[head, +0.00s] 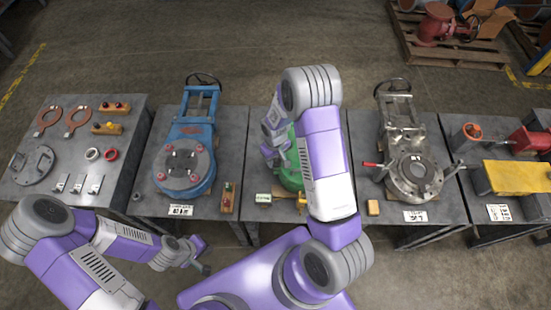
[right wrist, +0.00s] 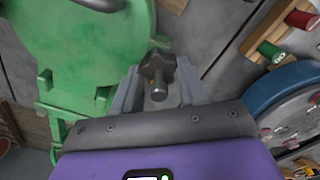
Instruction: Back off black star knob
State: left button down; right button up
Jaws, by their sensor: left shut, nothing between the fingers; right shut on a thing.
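The black star knob (right wrist: 157,68) sits beside the green valve body (right wrist: 80,35) in the right wrist view, with a metal stud end facing the camera. My right gripper (right wrist: 157,88) has a finger on each side of the knob and is shut on it. In the head view my right gripper (head: 276,157) is at the left side of the green valve (head: 291,178), largely covered by my own arm; the knob cannot be made out there. My left gripper (head: 205,269) is shut and empty, low in front of the tables.
A blue gate valve (head: 183,165) stands on the table to the left, a bare metal valve (head: 416,175) on the table to the right. A wooden block with red and green pieces (right wrist: 283,38) lies near my right gripper. The floor in front is clear.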

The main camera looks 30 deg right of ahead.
jog(key=n, duration=0.4)
jog(key=shift+b, duration=0.3)
jog(key=shift+a+n, duration=0.1)
jog(key=shift+n, duration=2.2)
jog(key=o, duration=1.1)
jog(key=shift+c, duration=0.2)
jog(key=shift+r, duration=0.1)
notch_tip(320, 180, up, 7)
jog(key=shift+s+r+p, duration=0.1)
jog(key=shift+r+p, duration=0.1)
jog(key=shift+p, duration=0.5)
